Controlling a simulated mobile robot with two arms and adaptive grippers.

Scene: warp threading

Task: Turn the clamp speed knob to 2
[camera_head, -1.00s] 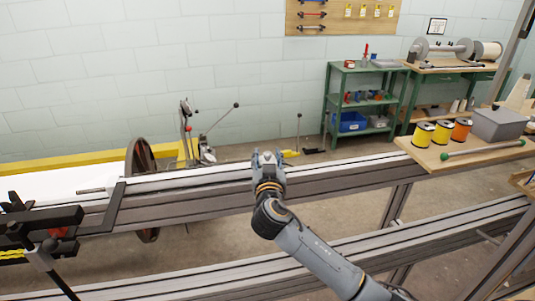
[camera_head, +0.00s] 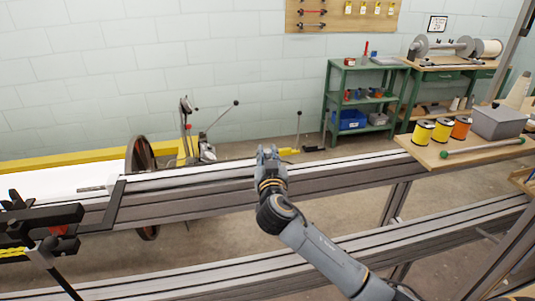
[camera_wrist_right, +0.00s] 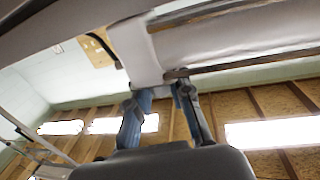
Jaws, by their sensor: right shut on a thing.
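My right gripper (camera_head: 267,153) stands at the front metal beam (camera_head: 345,175), near the middle of the head view, its fingers pointing away from me. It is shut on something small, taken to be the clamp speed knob. The knob and its scale are hidden at the fingertips, so I cannot read its setting. In the right wrist view the two blue-grey fingers (camera_wrist_right: 160,95) stand a little apart, with their tips against a pale part. My left gripper is not in view.
A black clamp mechanism (camera_head: 40,215) with yellow threads is at the left end of the beam. A wooden board (camera_head: 440,160) at right bears yellow and orange spools and a grey box (camera_head: 497,122). Levers (camera_head: 187,125) stand behind the beam.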

